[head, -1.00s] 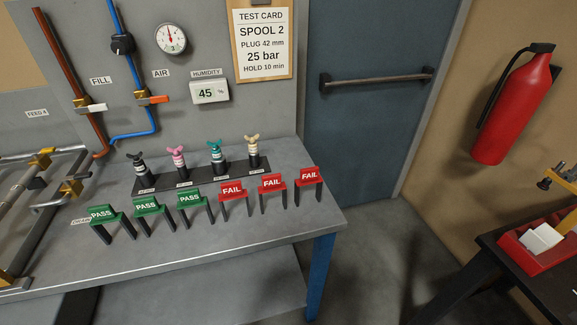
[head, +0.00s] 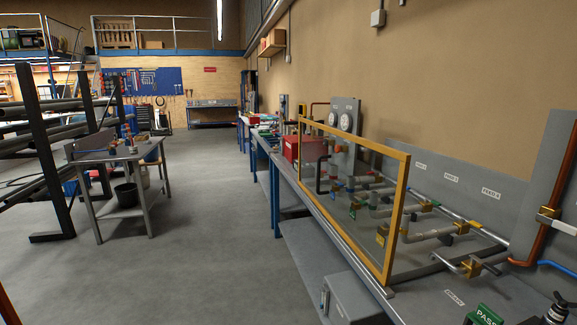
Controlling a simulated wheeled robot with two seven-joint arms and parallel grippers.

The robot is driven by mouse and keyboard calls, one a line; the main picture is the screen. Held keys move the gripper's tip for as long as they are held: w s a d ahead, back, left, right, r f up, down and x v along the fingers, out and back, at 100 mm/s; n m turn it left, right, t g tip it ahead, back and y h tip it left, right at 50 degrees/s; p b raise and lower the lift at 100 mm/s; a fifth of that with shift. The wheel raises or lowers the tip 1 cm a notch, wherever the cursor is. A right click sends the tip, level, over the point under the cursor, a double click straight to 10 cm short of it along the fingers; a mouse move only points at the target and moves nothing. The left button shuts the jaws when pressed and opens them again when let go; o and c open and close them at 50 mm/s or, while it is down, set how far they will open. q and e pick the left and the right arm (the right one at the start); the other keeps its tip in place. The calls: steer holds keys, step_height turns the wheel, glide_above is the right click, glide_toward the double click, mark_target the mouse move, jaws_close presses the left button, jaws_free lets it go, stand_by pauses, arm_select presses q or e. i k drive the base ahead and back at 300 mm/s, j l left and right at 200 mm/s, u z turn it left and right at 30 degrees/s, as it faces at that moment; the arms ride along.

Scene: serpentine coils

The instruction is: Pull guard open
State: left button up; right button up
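The guard (head: 300,187) is a clear panel in a yellow frame, standing upright along the front edge of the grey bench at the right of the head view. Its near upright post (head: 396,222) stands close to me. Behind the panel are grey pipes with yellow, red and green fittings (head: 412,230), partly seen through it. A rail (head: 340,238) runs along the bench edge under the guard. Neither of my grippers shows in the head view.
A green PASS marker (head: 484,316) and a dark plug (head: 557,308) stand at the lower right. A grey box (head: 352,300) sits on the lower shelf. A small table (head: 120,163) and a dark pipe rack (head: 45,150) stand left. The floor (head: 205,240) between is clear.

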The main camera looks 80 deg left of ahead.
mark_target(383, 276)
steer(key=u, duration=2.4)
steer(key=i+j+z, duration=0.1)
steer(key=z, duration=0.35)
steer(key=j+z, duration=0.2)
steer(key=z, duration=0.25)
steer(key=i+j+z, duration=0.1)
steer(key=j+z, duration=0.15)
steer(key=z, duration=0.2)
steer(key=j+z, duration=0.2)
steer(key=z, duration=0.25)
